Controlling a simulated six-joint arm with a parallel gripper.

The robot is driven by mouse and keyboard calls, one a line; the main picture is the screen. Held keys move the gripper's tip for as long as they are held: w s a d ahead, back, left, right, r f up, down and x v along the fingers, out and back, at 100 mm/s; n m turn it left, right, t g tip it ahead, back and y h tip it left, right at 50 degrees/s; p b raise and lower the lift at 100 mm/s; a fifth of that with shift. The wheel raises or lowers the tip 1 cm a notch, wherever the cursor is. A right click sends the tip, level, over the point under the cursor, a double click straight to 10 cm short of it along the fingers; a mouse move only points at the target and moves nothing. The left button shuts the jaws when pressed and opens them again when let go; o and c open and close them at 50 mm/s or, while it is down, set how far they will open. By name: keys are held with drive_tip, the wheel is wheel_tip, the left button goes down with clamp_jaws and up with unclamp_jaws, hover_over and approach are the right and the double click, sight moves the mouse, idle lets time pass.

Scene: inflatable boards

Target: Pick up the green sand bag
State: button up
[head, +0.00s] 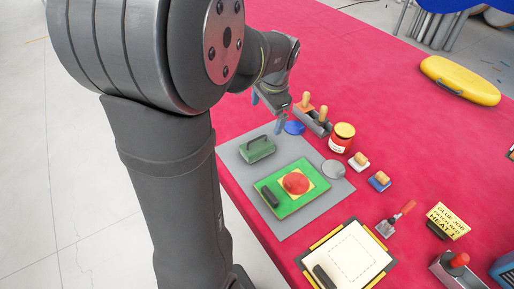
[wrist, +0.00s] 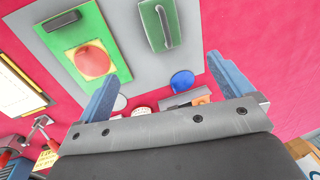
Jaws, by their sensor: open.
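The green sand bag (head: 257,149) is a dark green block with a handle on top. It rests on the grey mat (head: 333,194), behind and left of a bright green board (head: 279,202) with a red disc (head: 295,183). In the wrist view the sand bag (wrist: 160,24) lies at the top middle, its handle showing. My gripper (head: 275,114) is above the table, behind and right of the sand bag and apart from it. In the wrist view my gripper (wrist: 166,84) is open, its two blue fingers spread with nothing between them touching.
A blue disc (head: 294,128), a holder with wooden handles (head: 314,121), and a red jar (head: 342,137) stand close to my gripper. A grey disc (head: 333,169) and small wooden-handled blocks (head: 359,161) sit right of the mat. A yellow case (head: 460,80) lies far right; red cloth around it is clear.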

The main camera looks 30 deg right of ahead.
hover_over(258, 145)
drive_tip(key=s, duration=0.2)
drive_tip(key=f, duration=1.1)
drive_tip(key=shift+w+d+f, duration=0.1)
drive_tip(key=shift+w+f, duration=0.05)
drive_tip(key=shift+w, duration=0.05)
drive_tip(key=shift+w+f, duration=0.25)
drive_tip(key=shift+f, duration=0.6)
drive_tip(key=shift+w+f, duration=0.25)
drive_tip(key=shift+f, duration=0.65)
drive_tip(key=shift+w+f, duration=0.25)
drive_tip(key=shift+f, duration=0.6)
drive_tip(key=c, duration=1.4)
